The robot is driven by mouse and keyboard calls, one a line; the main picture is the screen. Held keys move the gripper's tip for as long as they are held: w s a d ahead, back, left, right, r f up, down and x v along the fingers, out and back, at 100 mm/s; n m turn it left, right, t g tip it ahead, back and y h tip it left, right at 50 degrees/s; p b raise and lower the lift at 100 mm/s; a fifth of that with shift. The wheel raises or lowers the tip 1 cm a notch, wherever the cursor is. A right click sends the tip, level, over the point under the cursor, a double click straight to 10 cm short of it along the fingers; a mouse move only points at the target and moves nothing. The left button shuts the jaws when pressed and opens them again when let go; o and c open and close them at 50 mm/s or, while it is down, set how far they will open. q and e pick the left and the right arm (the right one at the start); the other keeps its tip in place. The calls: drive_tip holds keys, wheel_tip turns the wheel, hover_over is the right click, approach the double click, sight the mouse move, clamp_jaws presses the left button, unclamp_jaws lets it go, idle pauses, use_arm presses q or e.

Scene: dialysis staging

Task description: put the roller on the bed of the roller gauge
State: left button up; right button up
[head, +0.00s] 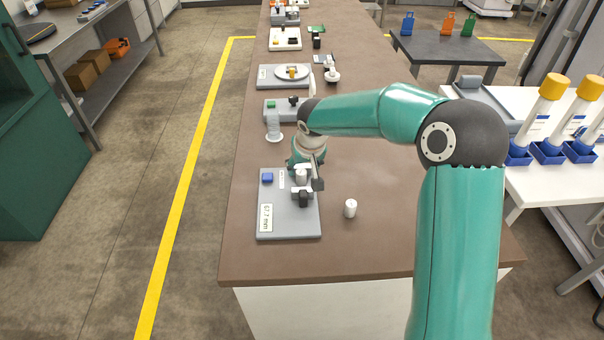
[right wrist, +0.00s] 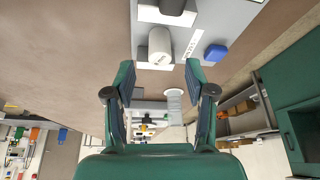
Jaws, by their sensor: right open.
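The roller gauge is a grey plate (head: 276,222) with a 67.7 mm label, a blue block and a black-and-white block, lying near the front of the brown bench. A white roller (head: 301,175) is at the gauge, beside the black-and-white block; it also shows in the right wrist view (right wrist: 160,45), near the gauge's label. Whether it rests fully on the bed I cannot tell. Another white cylinder (head: 350,208) stands on the bench right of the gauge. My right gripper (head: 308,174) is open; in its wrist view the roller lies just beyond the parted fingertips (right wrist: 161,76). My left gripper is out of view.
Further gauges and plates (head: 283,76) line the bench behind. A small clear cylinder (head: 273,125) stands behind the gauge. A white table (head: 520,190) with yellow-capped bottles is at the right. The bench front (head: 300,265) is clear.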

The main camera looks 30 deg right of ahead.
drive_tip(key=v, duration=0.6)
idle(0.3)
